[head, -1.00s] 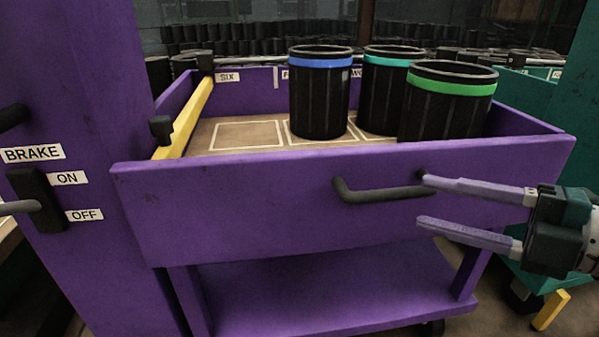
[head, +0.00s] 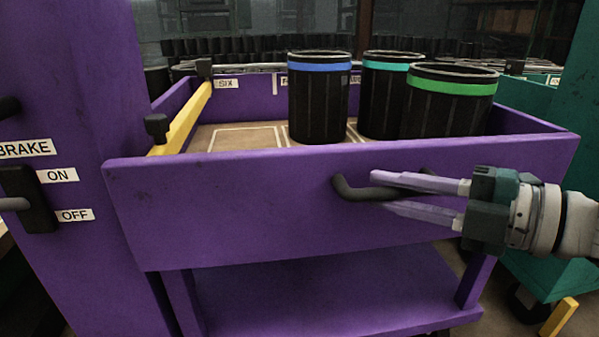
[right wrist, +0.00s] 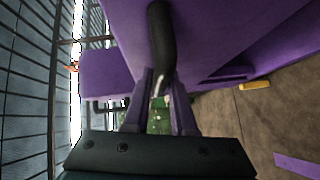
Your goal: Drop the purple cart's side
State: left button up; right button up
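The purple cart's side (head: 240,215) is an upright panel facing me, with a dark bar handle (head: 348,191) on its outer face. My right gripper (head: 380,191) comes in from the right, with one finger above the handle and one below. The fingers look closed on the bar. In the right wrist view the handle (right wrist: 162,45) runs down between the fingers of my right gripper (right wrist: 160,85). A yellow bar (head: 185,120) with black end pieces lies along the cart's left edge. My left gripper is not in view.
Black bins with blue (head: 318,105), teal (head: 378,110) and green (head: 447,110) bands stand in the cart behind the side. A purple post (head: 75,110) at left carries a brake lever (head: 30,198) by ON and OFF labels. A teal cart (head: 540,255) stands at right.

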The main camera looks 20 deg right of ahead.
grip_shut()
dwell(1.0)
